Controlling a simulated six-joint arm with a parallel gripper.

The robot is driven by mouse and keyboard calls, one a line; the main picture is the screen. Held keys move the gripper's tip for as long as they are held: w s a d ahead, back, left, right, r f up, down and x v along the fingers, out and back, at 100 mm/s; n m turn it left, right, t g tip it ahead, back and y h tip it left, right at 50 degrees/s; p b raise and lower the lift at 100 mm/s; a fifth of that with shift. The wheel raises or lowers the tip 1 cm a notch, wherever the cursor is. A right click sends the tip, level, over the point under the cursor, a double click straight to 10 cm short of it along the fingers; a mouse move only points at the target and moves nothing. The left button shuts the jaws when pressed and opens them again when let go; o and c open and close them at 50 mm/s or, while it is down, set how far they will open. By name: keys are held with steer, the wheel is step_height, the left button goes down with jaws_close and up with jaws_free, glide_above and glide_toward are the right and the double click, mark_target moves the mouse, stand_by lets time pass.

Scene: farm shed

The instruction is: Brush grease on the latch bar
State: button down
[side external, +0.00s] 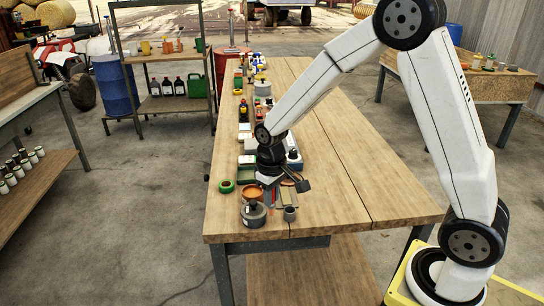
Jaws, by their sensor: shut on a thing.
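My gripper (277,182) is low over the near left part of the wooden workbench (345,200). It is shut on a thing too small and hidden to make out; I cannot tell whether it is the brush. An open tin with an orange inside (253,192) stands just left of and below the gripper; I cannot tell whether it holds grease. Flat grey-brown strips (287,200) lie under the gripper, partly hidden. I cannot tell whether one is the latch bar, or whether anything touches it.
A grey lidded pot (253,214), a small grey cup (290,213) and a green ring (227,187) stand close by. Several bottles and boxes crowd the bench's left side towards the back. The bench's right side is clear. A shelf rack (160,57) stands behind left.

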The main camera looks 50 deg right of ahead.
steer(key=w+d, duration=0.5)
steer(key=d, duration=0.4)
steer(key=w+d, duration=0.5)
steer(key=d, duration=0.4)
steer(key=shift+d, duration=0.35)
steer(key=shift+f, duration=0.2)
